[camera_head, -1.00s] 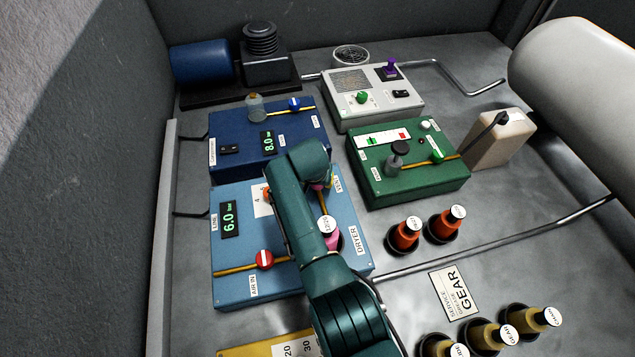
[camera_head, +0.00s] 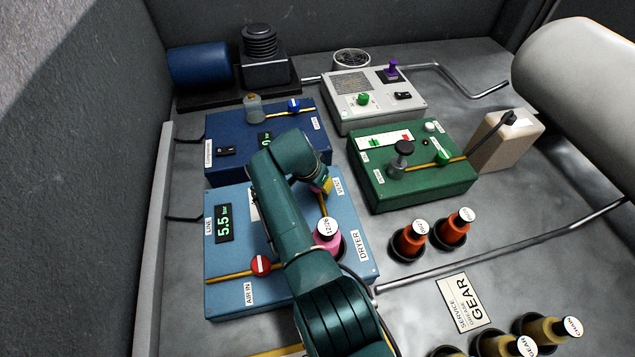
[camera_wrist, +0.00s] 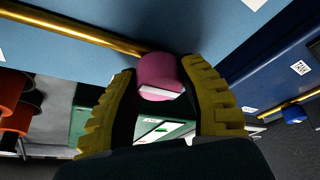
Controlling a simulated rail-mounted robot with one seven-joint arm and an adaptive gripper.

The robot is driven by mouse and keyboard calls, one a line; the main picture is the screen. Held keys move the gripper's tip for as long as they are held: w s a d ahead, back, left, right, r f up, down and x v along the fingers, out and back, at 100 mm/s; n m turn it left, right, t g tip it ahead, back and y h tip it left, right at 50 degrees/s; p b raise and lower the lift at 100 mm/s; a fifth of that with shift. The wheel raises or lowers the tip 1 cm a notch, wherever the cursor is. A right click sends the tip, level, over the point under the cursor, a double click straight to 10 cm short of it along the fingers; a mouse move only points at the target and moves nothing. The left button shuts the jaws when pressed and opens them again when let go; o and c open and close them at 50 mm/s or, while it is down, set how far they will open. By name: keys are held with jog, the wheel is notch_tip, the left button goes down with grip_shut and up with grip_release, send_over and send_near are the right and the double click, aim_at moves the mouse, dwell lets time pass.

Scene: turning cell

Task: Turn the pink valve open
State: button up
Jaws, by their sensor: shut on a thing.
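The pink valve (camera_wrist: 159,70) is a round knob with a white stripe on its front, at a gold pipe (camera_wrist: 85,30) on a light blue panel. My gripper (camera_wrist: 162,95) is shut on it, with one yellow finger on each side of the knob in the wrist view. In the head view my gripper (camera_head: 325,185) is over the pipe by the VENT label, and my arm hides most of the valve. I cannot tell how far the knob is turned.
The light blue dryer box (camera_head: 225,290) carries a red valve (camera_head: 260,264), a pink canister (camera_head: 327,234) and a display (camera_head: 223,223) reading 5.5. A dark blue box (camera_head: 225,172) stands behind, a green box (camera_head: 425,195) to the right. Orange-red bottles (camera_head: 411,240) stand right of the dryer.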

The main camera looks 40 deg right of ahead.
jog(key=shift+s+a+f, duration=0.1)
jog(key=shift+f, duration=0.2)
jog(key=o, duration=1.2)
jog(key=shift+r, duration=0.1)
jog(key=shift+c, duration=0.2)
jog(key=shift+r, duration=0.1)
jog(key=w+v, duration=0.1)
jog(key=v, duration=1.1)
jog(key=shift+s, duration=0.45)
